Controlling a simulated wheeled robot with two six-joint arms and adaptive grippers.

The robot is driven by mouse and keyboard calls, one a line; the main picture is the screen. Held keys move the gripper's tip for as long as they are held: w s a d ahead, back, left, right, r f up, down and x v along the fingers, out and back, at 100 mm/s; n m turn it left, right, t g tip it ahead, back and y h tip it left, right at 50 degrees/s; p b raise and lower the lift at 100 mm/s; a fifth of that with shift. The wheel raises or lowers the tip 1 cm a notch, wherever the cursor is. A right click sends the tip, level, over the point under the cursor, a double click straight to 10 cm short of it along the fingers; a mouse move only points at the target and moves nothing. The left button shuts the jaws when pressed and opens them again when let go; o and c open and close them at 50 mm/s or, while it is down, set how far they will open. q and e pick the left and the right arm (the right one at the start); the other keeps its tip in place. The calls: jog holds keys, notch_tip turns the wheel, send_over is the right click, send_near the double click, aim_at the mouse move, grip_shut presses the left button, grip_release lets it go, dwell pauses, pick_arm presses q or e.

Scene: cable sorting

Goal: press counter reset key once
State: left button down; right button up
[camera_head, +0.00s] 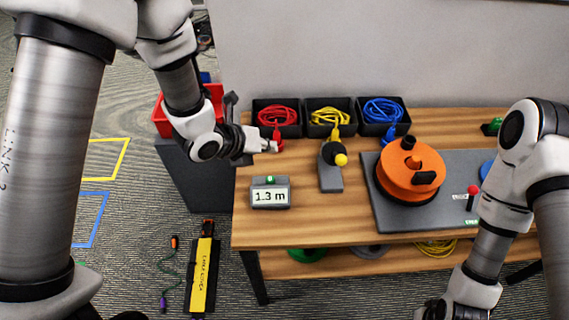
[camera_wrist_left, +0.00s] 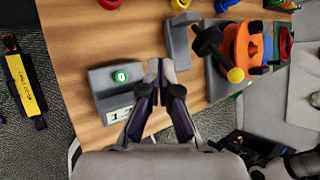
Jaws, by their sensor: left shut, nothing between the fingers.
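The counter (camera_head: 270,194) is a small grey box on the left part of the table, with a display reading 1.3 m. Its reset key (camera_head: 270,180) is a small green button on top; it also shows in the left wrist view (camera_wrist_left: 121,77) with a white symbol. My left gripper (camera_head: 272,147) is shut and empty, above the table behind the counter in the head view. In the left wrist view its fingertips (camera_wrist_left: 161,70) are to the right of the green key, apart from it. My right arm shows at the right edge; its fingers are out of the picture.
Three black bins with red (camera_head: 278,116), yellow (camera_head: 331,116) and blue (camera_head: 382,110) cables stand at the back. A grey stand with a yellow ball (camera_head: 341,160) is right of the counter. An orange reel (camera_head: 410,168) sits on a grey plate (camera_head: 400,217). Bare wood lies around the counter.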

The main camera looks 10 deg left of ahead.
aim_at(268, 180)
pick_arm(q)
jog(key=f+b, duration=0.4)
jog(key=f, duration=0.1)
jog(key=f+b, duration=0.2)
jog(key=f, duration=0.1)
jog(key=shift+s+a+f, duration=0.1)
jog(key=shift+s+a, duration=0.15)
jog(key=shift+f, duration=0.25)
pick_arm(e)
notch_tip(268, 180, down, 6)
jog(key=shift+s+a, duration=0.15)
jog(key=shift+s, duration=0.05)
dwell(0.7)
pick_arm(q)
jog(key=shift+f+b, duration=0.4)
jog(key=shift+b, duration=0.3)
pick_arm(e)
jog(key=shift+f, duration=0.55)
